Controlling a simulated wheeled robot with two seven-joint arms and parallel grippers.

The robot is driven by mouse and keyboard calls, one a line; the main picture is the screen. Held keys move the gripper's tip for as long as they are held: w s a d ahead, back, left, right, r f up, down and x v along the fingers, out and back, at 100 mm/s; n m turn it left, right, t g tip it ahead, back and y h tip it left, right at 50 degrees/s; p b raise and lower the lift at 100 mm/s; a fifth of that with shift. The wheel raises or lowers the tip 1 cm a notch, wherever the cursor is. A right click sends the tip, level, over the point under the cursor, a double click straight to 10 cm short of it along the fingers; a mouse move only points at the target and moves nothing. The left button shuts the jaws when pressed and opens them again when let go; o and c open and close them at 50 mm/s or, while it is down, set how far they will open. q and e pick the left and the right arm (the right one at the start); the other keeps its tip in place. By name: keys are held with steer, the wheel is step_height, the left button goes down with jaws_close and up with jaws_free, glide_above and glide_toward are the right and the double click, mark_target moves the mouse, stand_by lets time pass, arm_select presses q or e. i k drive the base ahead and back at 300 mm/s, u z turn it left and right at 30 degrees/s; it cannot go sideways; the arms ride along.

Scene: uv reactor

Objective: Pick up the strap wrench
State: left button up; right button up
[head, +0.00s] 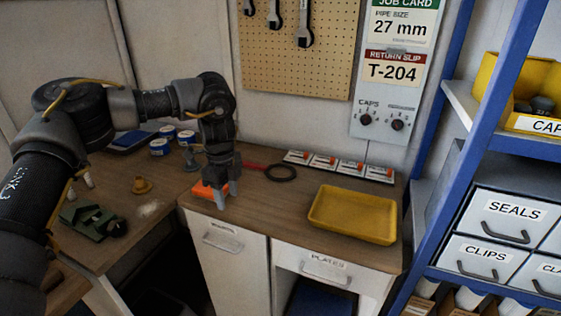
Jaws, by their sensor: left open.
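My right gripper is not in view.
A yellow tray (352,238) stands on the counter's right part. Several small white-and-red boxes (325,161) line the wall behind. A pegboard (270,70) with wrenches hangs above. A blue shelf rack (460,160) stands at right. Green clamp-like parts (90,219) lie on the left bench.

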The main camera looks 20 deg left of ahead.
mark_target(251, 165)
steer(key=i, duration=1.05)
steer(key=u, duration=0.05)
